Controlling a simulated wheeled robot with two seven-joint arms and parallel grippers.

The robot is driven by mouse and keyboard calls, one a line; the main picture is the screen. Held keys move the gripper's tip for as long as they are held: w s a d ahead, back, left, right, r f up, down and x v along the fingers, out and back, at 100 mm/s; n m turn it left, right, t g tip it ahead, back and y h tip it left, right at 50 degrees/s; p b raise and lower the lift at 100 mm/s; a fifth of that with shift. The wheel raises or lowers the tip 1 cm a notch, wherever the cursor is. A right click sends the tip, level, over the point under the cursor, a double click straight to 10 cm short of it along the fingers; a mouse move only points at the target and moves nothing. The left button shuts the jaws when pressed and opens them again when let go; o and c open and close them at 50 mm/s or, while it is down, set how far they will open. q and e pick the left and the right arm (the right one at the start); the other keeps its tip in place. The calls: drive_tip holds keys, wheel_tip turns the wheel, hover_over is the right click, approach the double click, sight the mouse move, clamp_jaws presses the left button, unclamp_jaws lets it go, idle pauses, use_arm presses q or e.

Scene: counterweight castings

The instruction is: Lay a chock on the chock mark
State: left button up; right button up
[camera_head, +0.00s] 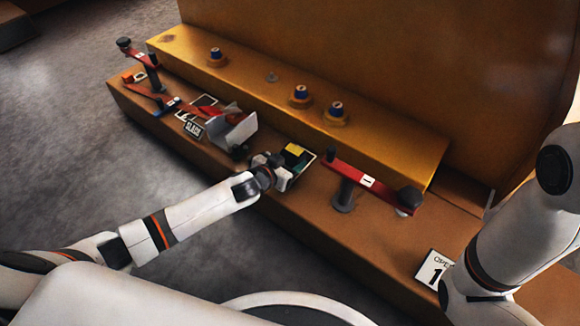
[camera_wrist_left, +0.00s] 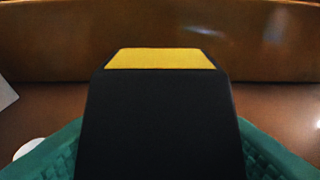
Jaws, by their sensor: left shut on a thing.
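A black chock with a yellow face (camera_head: 295,150) is at the front ledge in the head view, held at the tip of my left gripper (camera_head: 276,172). In the left wrist view the chock (camera_wrist_left: 160,125) fills the middle, its yellow strip on top, between the green finger pads. My left gripper is shut on it. A white-edged dark patch (camera_head: 309,160) shows beside the chock, possibly the chock mark; most of it is hidden. I cannot tell whether the chock touches the ledge. My right gripper is outside the view.
A red lever (camera_head: 367,182) with dark knobs stands just right of the chock. A grey bracket (camera_head: 235,131) and a "SLACK" sign (camera_head: 193,129) lie to the left. A yellow step (camera_head: 390,143) with blue-topped pegs runs behind. A numbered card (camera_head: 433,269) is at lower right.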

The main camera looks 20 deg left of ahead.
use_arm(q)
drive_tip(key=shift+f, duration=0.1)
drive_tip(key=shift+f, duration=0.1)
drive_tip(key=o, duration=1.1)
drive_tip(key=shift+o, duration=0.2)
